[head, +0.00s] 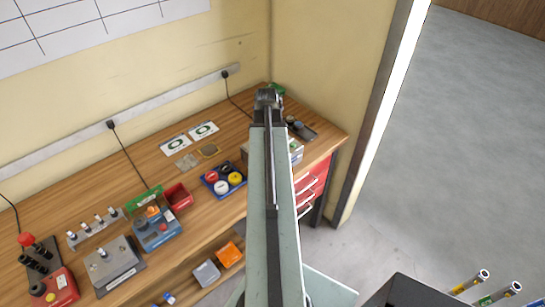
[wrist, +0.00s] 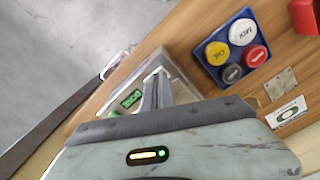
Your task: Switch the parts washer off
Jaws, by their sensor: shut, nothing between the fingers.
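My gripper (head: 268,97) is at the far end of my outstretched arm, above the right end of the bench in the head view. In the wrist view my gripper (wrist: 157,78) is shut and empty, in front of a pale grey box (wrist: 184,82). That box has a green label or display (wrist: 131,99) with lettering I cannot read surely. In the head view my arm hides most of the box (head: 296,150). No readable label names the parts washer, and I cannot tell whether this box is it. Its switch is not clearly visible.
A blue tray (wrist: 206,60) with several coloured round caps lies beside the box. A red bin (head: 178,196) and several control boxes, one blue (head: 157,234), one red (head: 62,289), stand farther left on the wooden bench (head: 80,222). Open floor (head: 455,120) lies right.

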